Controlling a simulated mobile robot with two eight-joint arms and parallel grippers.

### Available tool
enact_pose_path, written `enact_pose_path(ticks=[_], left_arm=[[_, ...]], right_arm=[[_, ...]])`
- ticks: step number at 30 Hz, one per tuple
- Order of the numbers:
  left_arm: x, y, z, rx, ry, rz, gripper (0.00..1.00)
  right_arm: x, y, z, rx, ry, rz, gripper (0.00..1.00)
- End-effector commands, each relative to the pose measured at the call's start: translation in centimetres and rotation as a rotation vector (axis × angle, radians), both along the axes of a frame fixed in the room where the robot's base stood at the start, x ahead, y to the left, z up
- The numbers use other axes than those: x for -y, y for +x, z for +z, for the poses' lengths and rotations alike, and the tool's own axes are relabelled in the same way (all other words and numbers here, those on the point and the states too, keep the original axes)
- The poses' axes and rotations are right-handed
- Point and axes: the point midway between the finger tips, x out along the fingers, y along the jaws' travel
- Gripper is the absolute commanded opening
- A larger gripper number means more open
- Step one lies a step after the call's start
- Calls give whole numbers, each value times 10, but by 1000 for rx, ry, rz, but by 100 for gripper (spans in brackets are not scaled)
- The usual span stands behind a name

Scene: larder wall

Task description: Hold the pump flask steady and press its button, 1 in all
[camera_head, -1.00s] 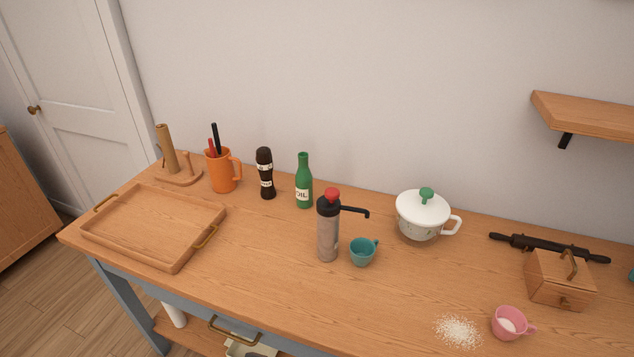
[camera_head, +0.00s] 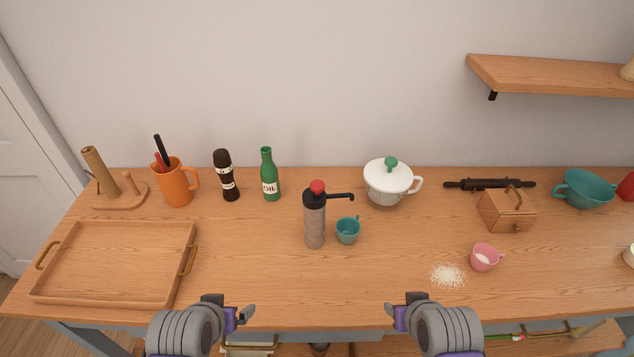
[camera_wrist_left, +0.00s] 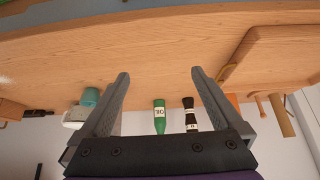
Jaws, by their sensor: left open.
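The pump flask (camera_head: 314,226) stands upright on the wooden worktop, with a grey body, black collar, red button (camera_head: 317,187) and black spout pointing right. A small teal cup (camera_head: 347,231) stands just right of it, under the spout end. My left gripper (camera_head: 241,314) is at the front edge of the worktop, left of the flask and apart from it. In the left wrist view its two fingers (camera_wrist_left: 159,74) are spread with nothing between; I cannot make out the flask there. My right gripper (camera_head: 393,316) is at the front edge, right of the flask, touching nothing; its jaw opening is unclear.
A wooden tray (camera_head: 118,299) lies left. A pink cup (camera_head: 484,258) and spilled white grains (camera_head: 447,276) are right. The worktop before the flask is clear.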

Motion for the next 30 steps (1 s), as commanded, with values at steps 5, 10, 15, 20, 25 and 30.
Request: enact_pose_path(ticks=[5, 10, 15, 20, 25, 30], left_arm=[[0, 2, 2, 3, 0, 0, 100], [0, 2, 2, 2, 0, 0, 100], [2, 2, 1, -11, -22, 16, 100], [13, 10, 0, -80, -145, 102, 100], [36, 35, -4, -217, -372, 270, 100], [60, 70, -10, -369, -599, 444, 100]], right_arm=[[0, 2, 2, 3, 0, 0, 50], [0, 2, 2, 2, 0, 0, 50], [0, -1, -1, -3, 0, 0, 50], [0, -11, -17, -23, 0, 0, 50], [0, -26, -43, -52, 0, 0, 50], [0, -37, -67, -72, 0, 0, 50]])
